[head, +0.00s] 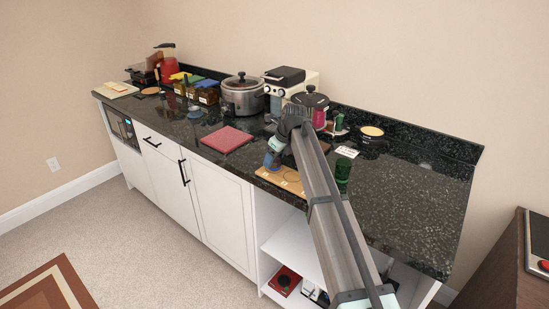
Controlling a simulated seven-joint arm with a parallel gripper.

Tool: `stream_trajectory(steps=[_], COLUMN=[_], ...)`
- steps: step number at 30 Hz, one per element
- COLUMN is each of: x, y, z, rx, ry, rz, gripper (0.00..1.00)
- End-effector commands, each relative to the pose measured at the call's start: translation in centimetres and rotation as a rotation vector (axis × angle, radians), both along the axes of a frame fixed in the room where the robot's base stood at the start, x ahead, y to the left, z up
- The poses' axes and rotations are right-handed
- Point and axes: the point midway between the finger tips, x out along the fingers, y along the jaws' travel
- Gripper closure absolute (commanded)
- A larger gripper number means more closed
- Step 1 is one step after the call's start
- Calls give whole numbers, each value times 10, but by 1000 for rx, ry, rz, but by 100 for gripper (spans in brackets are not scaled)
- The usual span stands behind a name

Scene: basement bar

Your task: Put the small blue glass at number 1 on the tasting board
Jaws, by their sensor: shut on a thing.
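The tasting board (281,181) is a light wooden board at the front edge of the dark counter, partly hidden by my arm. My gripper (274,149) points down over the back left end of the board and is shut on the small blue glass (270,161). The glass looks upright. I cannot tell whether its base touches the board or hangs just above it. The numbers on the board are too small to read, and part of the board is behind my arm.
A red square board (226,139) lies left of the tasting board. A dark green glass (343,171) stands just right of my arm. A steel pot (243,96), a dark-lidded pot (310,99) and a white card (347,152) are behind. The counter's right end is mostly clear.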

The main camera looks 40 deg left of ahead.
Motion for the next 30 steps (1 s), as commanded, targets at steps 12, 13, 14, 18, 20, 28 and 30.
stream_trajectory(steps=[12, 13, 14, 18, 20, 28, 30], x=[0, 0, 0, 0, 0, 0, 0], y=[0, 0, 0, 0, 0, -3, -7], z=[-2, -2, -2, -2, -2, 8, 18], rx=[0, 0, 0, 0, 0, 1, 2], ry=[0, 0, 0, 0, 0, -1, -2], rz=[0, 0, 0, 0, 0, 0, -1], gripper=[24, 22, 19, 13, 13, 13, 13])
